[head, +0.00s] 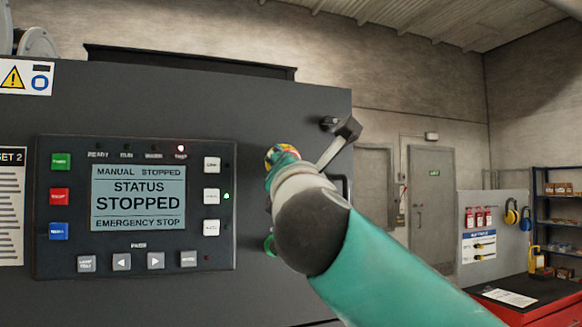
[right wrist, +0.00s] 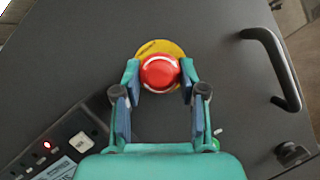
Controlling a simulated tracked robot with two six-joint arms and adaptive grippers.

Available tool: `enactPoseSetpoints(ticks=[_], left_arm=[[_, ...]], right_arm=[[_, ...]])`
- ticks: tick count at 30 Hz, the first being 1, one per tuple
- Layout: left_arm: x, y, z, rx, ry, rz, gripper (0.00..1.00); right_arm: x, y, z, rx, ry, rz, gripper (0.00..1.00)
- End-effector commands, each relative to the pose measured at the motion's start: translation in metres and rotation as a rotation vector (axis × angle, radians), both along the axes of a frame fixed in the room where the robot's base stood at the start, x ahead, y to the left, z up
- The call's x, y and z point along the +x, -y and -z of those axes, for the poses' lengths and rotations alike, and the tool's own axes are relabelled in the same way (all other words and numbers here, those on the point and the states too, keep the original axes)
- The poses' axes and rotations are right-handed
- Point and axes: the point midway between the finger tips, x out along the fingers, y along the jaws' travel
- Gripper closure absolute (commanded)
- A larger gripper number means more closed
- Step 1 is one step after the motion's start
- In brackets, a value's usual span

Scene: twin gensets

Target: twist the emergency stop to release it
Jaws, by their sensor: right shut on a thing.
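The red emergency stop (right wrist: 160,72) is a round mushroom button on a yellow backing disc (right wrist: 160,47), on the dark panel, in the right wrist view. My right gripper (right wrist: 160,80) has a finger on each side of the button and is shut on it. In the head view my right arm covers the button, and only part of the colourful disc area (head: 282,152) shows past the wrist. The control panel display (head: 138,198) reads STATUS STOPPED and EMERGENCY STOP. A red lamp (head: 181,149) is lit above it. My left gripper is not in view.
A black handle (right wrist: 277,65) stands out from the panel beside the button, and a lever latch (head: 340,140) sits near the cabinet's right edge. A red bench (head: 545,303) and shelves (head: 560,205) stand at the right, with a grey door (head: 431,205) behind.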

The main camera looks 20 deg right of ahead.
Motion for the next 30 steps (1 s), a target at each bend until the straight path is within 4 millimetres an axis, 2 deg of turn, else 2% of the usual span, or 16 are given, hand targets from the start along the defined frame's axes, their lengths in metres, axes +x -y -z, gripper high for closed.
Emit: enactPoseSetpoints(ticks=[7,20,21,25,26,30], left_arm=[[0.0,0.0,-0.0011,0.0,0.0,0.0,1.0],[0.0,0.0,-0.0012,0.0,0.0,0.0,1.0],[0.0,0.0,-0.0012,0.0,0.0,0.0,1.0],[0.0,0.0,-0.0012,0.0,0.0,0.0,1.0],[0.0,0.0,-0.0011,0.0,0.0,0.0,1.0],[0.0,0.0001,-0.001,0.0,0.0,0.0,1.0]], right_arm=[[-0.0006,0.0008,-0.0019,0.081,0.0,0.001,0.94],[-0.0008,0.0017,-0.0024,0.094,0.001,0.002,0.94],[-0.0008,0.0018,-0.0024,0.094,0.001,0.002,0.57],[-0.0008,0.0016,-0.0021,0.094,0.0,0.002,0.36],[-0.0007,0.0015,-0.0019,0.093,0.0,0.003,0.33],[-0.0005,0.0011,-0.0014,0.093,-0.001,0.002,0.33]])
